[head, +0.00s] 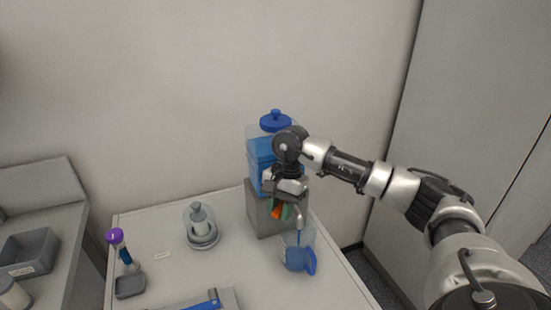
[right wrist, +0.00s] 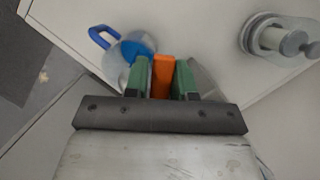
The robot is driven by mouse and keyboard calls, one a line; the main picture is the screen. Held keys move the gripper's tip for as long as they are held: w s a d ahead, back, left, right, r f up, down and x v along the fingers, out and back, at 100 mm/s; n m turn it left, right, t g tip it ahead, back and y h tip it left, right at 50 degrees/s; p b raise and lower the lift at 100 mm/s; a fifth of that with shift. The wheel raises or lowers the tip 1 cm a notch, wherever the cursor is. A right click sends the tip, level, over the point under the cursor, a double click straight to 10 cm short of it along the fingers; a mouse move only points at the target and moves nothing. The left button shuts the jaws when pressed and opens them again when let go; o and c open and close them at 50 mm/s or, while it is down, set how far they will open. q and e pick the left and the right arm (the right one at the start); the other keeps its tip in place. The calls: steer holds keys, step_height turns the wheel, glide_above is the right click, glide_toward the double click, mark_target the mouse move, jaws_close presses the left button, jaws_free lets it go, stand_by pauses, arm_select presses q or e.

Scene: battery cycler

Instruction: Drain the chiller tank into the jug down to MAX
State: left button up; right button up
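The chiller tank (head: 259,150) is clear with a blue lid and blue liquid, and stands on a grey block (head: 257,212) at the back of the table. My arm hides part of it, and no MAX mark can be read. My right gripper (head: 280,209) is at the tank's front, its green fingers closed on the orange tap handle (right wrist: 162,76). The clear jug (head: 297,256) with a blue handle stands below the spout (head: 298,217) and holds blue liquid. It also shows in the right wrist view (right wrist: 117,54). My left gripper is out of view.
A grey-and-clear round device (head: 201,228) stands left of the tank. A purple-capped tube (head: 118,243) and a grey tray (head: 130,286) are at the table's left. A blue-handled tool (head: 212,299) lies at the front. The jug is near the table's right edge.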

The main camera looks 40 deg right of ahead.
arm_select(q)
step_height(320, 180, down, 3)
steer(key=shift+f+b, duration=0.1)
steer(key=shift+b, duration=0.9)
arm_select(e)
steer(key=s+n, duration=0.1)
steer(key=n, duration=0.1)
steer(key=d+n+g, duration=0.1)
steer(key=n, duration=0.1)
steer(key=shift+s+h, duration=0.35)
steer(key=shift+h, duration=0.05)
steer(key=shift+f, duration=0.1)
